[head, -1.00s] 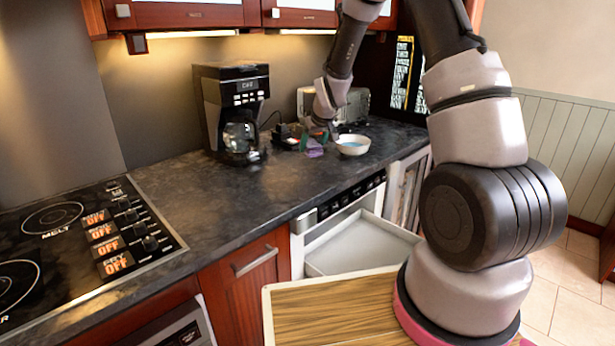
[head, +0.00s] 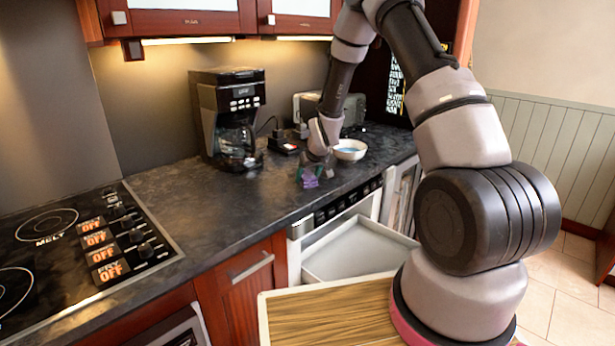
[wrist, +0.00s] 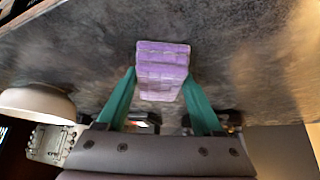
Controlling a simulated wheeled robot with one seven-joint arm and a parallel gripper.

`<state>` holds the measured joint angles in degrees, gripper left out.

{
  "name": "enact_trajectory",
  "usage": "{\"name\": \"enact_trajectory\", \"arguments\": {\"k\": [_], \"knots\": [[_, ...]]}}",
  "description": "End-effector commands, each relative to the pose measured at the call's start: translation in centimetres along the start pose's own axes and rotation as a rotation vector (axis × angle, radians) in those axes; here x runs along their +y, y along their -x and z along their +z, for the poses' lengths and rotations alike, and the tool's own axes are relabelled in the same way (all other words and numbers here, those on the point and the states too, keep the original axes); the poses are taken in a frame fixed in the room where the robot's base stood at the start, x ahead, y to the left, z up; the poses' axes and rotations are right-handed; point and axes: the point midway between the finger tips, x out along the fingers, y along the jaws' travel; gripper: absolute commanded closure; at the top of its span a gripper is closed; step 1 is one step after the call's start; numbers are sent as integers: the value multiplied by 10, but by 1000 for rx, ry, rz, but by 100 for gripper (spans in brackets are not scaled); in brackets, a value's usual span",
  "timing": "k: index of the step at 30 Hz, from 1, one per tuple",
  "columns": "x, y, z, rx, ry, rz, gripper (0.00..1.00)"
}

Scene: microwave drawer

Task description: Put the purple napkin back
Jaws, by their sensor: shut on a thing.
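The purple napkin (wrist: 162,70) is a small folded block, held between the green fingers of my gripper (wrist: 160,88) in the wrist view. In the head view the purple napkin (head: 309,178) shows at the tip of my gripper (head: 310,172), just above or at the dark counter near its front edge. I cannot tell whether it touches the counter. An open white drawer (head: 355,248) sits under the counter, below and to the right of the napkin. The inside of the drawer that shows looks empty.
A white bowl (head: 349,150) with something blue in it stands close behind the gripper. A coffee maker (head: 231,118) stands to the left, a toaster (head: 352,108) behind. The stove (head: 75,250) is at far left. The counter (head: 215,205) between is clear.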

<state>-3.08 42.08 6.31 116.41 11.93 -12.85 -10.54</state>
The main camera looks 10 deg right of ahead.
Motion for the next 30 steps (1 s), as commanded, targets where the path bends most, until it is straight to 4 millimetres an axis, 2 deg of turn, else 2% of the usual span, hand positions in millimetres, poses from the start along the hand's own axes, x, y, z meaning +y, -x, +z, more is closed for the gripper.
{"name": "enact_trajectory", "arguments": {"k": [1, 2, 3, 4, 13, 17, 30], "knots": [[0, -2, 1, -1, 0, 0, 77], [0, -2, 1, 0, 0, 0, 24], [0, -1, 1, 0, 0, 0, 9], [0, -1, 1, 0, 0, 0, 2], [0, -1, 0, 0, 0, 0, 2], [0, 8, -1, 0, 0, 0, 2], [0, 95, -2, 3, 1, 0, 2]]}}
